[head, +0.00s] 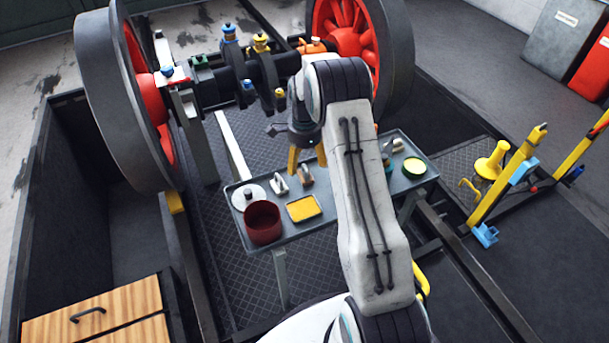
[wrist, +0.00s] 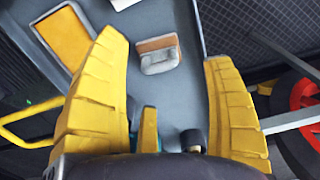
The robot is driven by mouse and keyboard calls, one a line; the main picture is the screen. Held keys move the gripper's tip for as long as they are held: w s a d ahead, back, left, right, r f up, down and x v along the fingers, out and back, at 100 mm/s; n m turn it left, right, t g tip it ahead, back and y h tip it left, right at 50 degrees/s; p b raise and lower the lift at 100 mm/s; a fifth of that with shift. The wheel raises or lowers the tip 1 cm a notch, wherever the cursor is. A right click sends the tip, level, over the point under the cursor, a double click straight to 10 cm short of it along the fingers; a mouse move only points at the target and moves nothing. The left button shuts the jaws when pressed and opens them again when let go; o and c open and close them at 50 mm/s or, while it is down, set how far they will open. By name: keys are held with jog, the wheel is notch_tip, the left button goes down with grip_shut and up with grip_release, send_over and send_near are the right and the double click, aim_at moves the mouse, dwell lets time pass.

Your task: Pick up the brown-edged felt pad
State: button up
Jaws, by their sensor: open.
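The brown-edged felt pad (wrist: 158,53) is a small light-grey block with a brown strip along its far side. It lies on the grey tray, and it also shows in the head view (head: 306,176) near the tray's far edge. My gripper (head: 307,162) is open above the tray, with its yellow fingers pointing down near the pad. In the wrist view my gripper (wrist: 163,48) has the pad in the gap between its fingertips, apart from both fingers. My forearm hides part of the tray in the head view.
The tray (head: 285,236) also holds a similar grey pad (head: 279,183), a yellow-filled dish (head: 304,208), a dark red pot (head: 262,222), a pale disc (head: 248,196) and a green-rimmed tin (head: 414,167). Behind it stands a red-wheeled axle (head: 268,72). A yellow stand (head: 507,176) is right.

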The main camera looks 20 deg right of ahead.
aim_at(305, 166)
notch_tip(305, 166, down, 5)
jog(key=shift+s+d+r+b, duration=0.1)
jog(key=shift+b, duration=0.9)
jog(key=shift+c, duration=0.3)
grip_shut()
